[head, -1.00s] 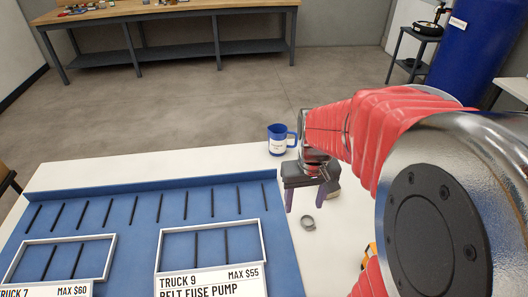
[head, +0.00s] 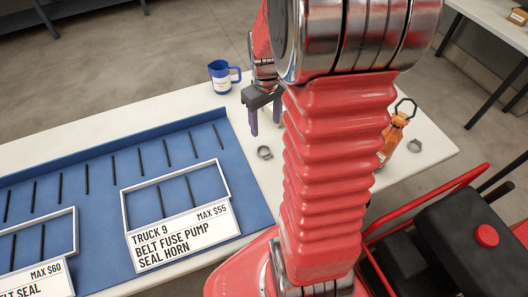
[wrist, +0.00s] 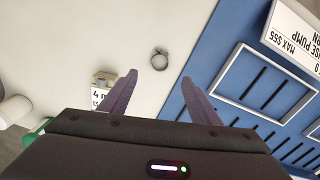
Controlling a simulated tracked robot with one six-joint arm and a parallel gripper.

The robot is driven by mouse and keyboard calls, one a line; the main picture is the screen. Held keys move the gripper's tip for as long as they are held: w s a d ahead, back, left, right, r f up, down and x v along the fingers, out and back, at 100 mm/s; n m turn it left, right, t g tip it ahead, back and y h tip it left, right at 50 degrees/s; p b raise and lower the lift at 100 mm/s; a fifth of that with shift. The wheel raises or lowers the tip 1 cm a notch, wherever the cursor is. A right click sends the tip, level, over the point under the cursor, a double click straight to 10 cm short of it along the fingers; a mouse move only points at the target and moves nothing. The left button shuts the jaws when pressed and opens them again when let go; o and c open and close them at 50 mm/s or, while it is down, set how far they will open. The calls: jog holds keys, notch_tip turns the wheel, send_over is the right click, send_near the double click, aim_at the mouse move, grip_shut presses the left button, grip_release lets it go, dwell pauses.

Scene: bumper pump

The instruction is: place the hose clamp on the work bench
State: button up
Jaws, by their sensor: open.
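The hose clamp (head: 264,153), a small grey metal ring, lies on the white table (head: 300,200) to the right of the blue tray. It also shows in the wrist view (wrist: 160,60), just beyond the fingertips. My gripper (head: 266,120) is open and empty above the table, close to the clamp and apart from it. In the wrist view its two purple fingers (wrist: 159,77) stand spread with the clamp ahead of the gap. Only a dark lower part of the far bench (head: 45,15) shows at the top left; its top is out of view.
A blue mug (head: 220,77) stands near the table's back edge. The blue tray (head: 90,155) holds white-framed labels. An orange item (head: 394,135) and another grey ring (head: 414,146) are at right. A red-and-black machine (head: 440,235) is at the front right. Bare floor lies behind the table.

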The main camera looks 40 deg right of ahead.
send_over(264, 151)
jog(key=f, duration=0.8)
jog(key=shift+s+d, duration=0.1)
jog(key=shift+s, duration=0.15)
jog(key=shift+f, duration=0.35)
jog(key=shift+f, duration=0.1)
jog(key=shift+w+f, duration=0.15)
jog(key=shift+f, duration=1.1)
jog(key=shift+w+f, duration=0.1)
jog(key=shift+f, duration=1.1)
jog(key=shift+c, duration=0.6)
jog(key=c, duration=1.1)
jog(key=shift+r, duration=0.15)
